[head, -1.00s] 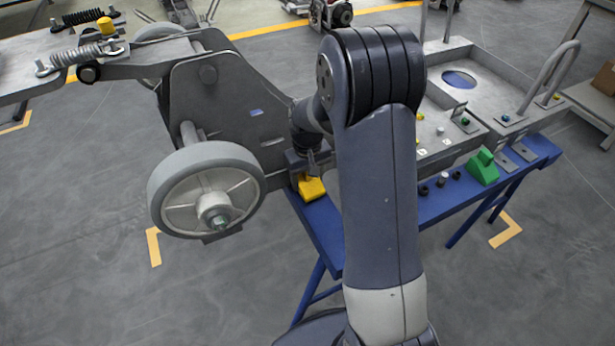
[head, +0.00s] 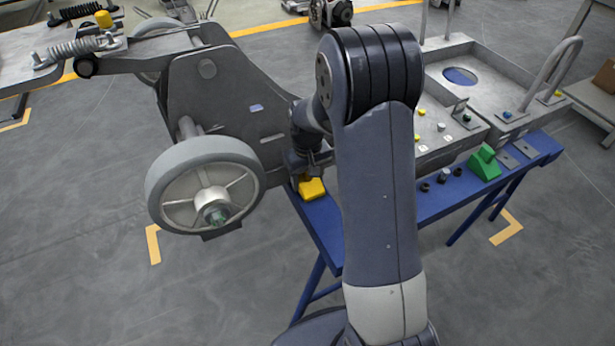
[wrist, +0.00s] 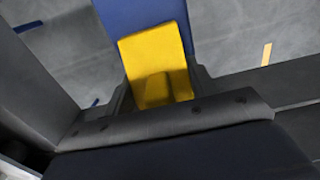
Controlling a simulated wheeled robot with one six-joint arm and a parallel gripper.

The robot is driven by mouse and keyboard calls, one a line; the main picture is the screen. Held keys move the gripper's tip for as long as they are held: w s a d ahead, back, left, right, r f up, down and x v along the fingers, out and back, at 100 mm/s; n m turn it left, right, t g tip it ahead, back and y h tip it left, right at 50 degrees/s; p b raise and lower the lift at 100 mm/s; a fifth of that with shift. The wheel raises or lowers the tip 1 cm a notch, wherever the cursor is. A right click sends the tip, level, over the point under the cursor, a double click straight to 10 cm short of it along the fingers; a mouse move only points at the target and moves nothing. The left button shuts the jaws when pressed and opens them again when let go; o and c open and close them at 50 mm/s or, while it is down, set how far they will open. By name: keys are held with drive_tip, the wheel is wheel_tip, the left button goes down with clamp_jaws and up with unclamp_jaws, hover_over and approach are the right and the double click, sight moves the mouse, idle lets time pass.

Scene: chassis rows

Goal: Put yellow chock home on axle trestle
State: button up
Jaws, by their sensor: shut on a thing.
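The yellow chock (head: 313,189) is at the left end of the blue trestle bench (head: 328,222), close to the grey wheel. In the wrist view the chock (wrist: 158,62) sits between the fingers of my gripper (wrist: 158,92), with the blue surface (wrist: 150,14) beyond it. My gripper (head: 309,176) is shut on the chock from above. Whether the chock touches the bench cannot be told. My arm hides the middle of the bench in the head view. Which part is the axle trestle's seat for the chock cannot be told.
The grey wheel (head: 208,190) and its dark side plate (head: 215,105) stand just left of my gripper. A green chock (head: 484,164) and several small dark knobs are on the bench to the right. A grey tray (head: 465,60) stands behind. Open floor lies in front.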

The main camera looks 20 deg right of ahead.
drive_tip(key=shift+f, duration=0.25)
drive_tip(key=o, duration=1.2)
wheel_tip(320, 180, up, 11)
drive_tip(key=shift+f+p, duration=0.1)
drive_tip(key=shift+p, duration=0.9)
drive_tip(key=shift+f, duration=0.1)
wheel_tip(320, 180, down, 11)
drive_tip(key=shift+r+b, duration=0.2)
drive_tip(key=shift+b, duration=0.95)
drive_tip(key=shift+r, duration=0.25)
